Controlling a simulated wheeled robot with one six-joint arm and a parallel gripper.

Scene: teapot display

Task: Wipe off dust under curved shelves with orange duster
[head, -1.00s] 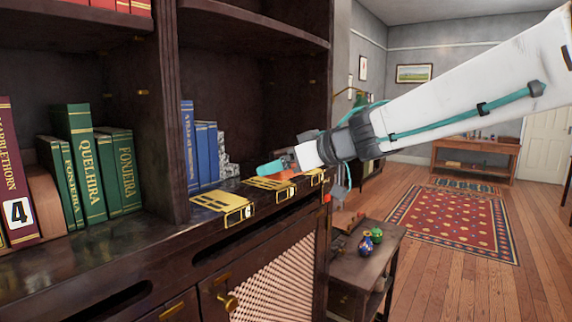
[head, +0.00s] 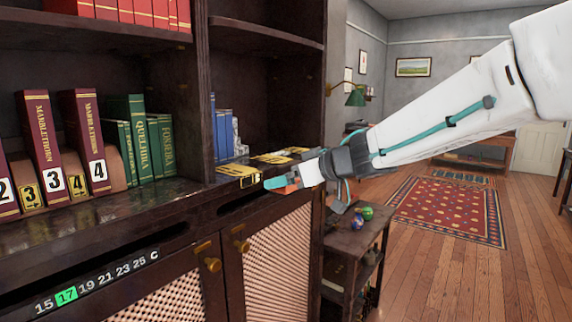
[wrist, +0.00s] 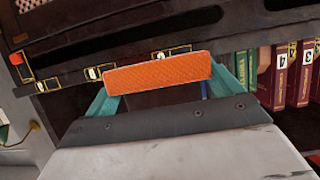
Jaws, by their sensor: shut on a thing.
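My gripper (head: 283,184) is at the front edge of the bookcase ledge, beside the yellow plates, with its teal fingers pointing left. In the wrist view the teal fingers are shut on the orange duster (wrist: 158,77), a flat textured block held between the fingertips. In the head view only a sliver of orange shows at the fingertips. A dark curved shelf (head: 268,34) spans the right bay, well above my gripper. I cannot make out dust on its underside.
Maroon volumes (head: 40,140), green books (head: 128,125) and blue books (head: 222,135) stand on the ledge. Yellow plates (head: 238,171) lie along its front. A side table (head: 352,240) with small colored vases stands to the right. Open wooden floor lies beyond.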

